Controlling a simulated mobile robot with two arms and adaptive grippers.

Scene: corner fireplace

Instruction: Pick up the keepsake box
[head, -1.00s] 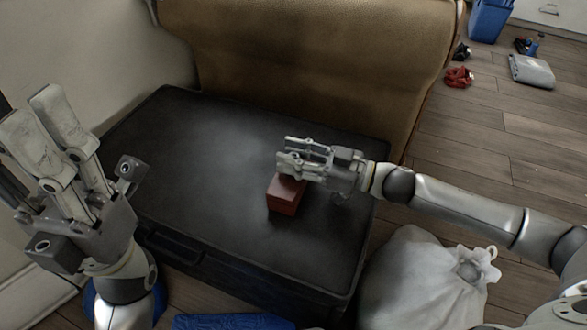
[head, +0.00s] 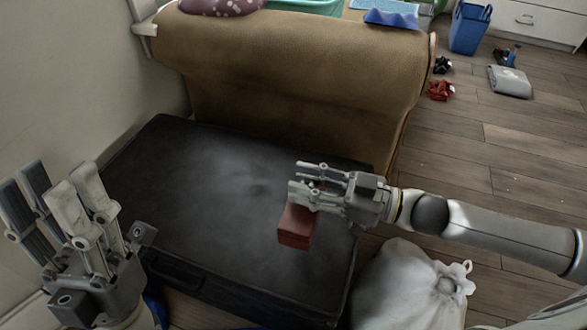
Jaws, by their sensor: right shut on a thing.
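The keepsake box is a small reddish-brown box (head: 296,228) over the right part of a black chest-like surface (head: 190,190). My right gripper (head: 306,182) comes in from the right and is shut on the box at its upper end; its fingers hide part of the box. I cannot tell clearly whether the box touches the black top or is just above it. My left gripper (head: 62,205) is at the lower left, its fingers spread apart, open and empty, away from the box.
A tan upholstered piece (head: 300,75) stands behind the black chest. A white bag (head: 405,290) sits on the floor at its right front. A blue bin (head: 468,28), a red item (head: 441,90) and a grey folded item (head: 510,81) are farther right. The rest of the chest top is bare.

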